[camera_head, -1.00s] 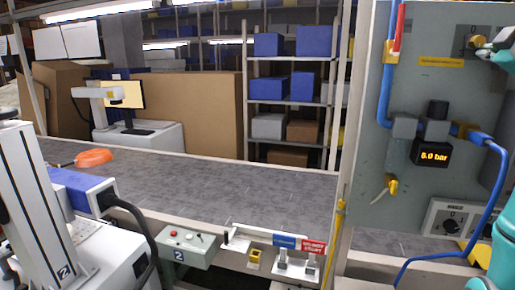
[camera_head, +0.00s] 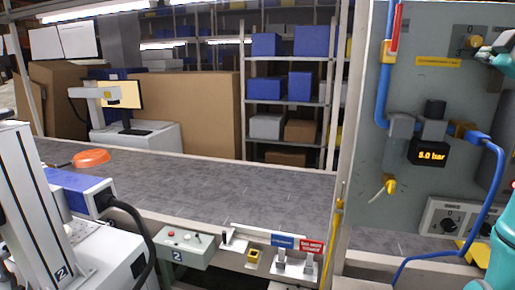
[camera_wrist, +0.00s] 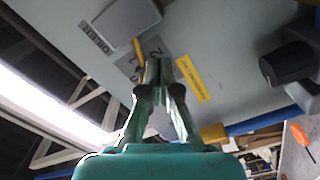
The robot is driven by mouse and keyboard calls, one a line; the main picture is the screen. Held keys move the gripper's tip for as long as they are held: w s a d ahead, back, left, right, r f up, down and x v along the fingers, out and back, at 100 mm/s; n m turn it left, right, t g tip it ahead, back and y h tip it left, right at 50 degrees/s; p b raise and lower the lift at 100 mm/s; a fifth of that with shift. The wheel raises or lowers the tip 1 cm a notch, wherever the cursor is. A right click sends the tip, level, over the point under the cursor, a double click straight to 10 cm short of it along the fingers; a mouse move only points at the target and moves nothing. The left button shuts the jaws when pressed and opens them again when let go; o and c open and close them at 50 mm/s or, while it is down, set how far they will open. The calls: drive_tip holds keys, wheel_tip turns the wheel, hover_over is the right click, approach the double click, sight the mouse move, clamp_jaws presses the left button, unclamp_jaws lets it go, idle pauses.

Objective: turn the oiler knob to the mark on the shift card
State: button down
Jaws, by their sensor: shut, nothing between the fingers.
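My gripper (camera_wrist: 158,85) is shut and empty, its fingertips in front of a grey dial plate with numerals (camera_wrist: 152,47) on the upright panel. A yellow knob or pointer (camera_wrist: 138,48) on that plate appears to be the oiler knob; the fingertips partly cover the plate, and I cannot tell contact or the exact setting. In the head view my gripper (camera_head: 485,52) is at the right edge beside the yellow knob (camera_head: 477,41), above a yellow label (camera_head: 438,62). I cannot identify the shift card.
Below the plate are a regulator with a black knob (camera_head: 436,108), a lit pressure display (camera_head: 431,154), a blue hose (camera_head: 497,185) and a two-knob box (camera_head: 452,217).

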drive_tip(key=shift+v, duration=2.55)
drive_tip(key=shift+d, duration=0.1)
drive_tip(key=w+d+r, duration=0.1)
drive_tip(key=w+d, duration=0.1)
drive_tip(key=w, duration=0.3)
drive_tip(key=shift+w+r, duration=0.3)
drive_tip(key=shift+r, duration=0.1)
drive_tip(key=shift+a+f, duration=0.2)
drive_tip(key=shift+d+f, duration=0.15)
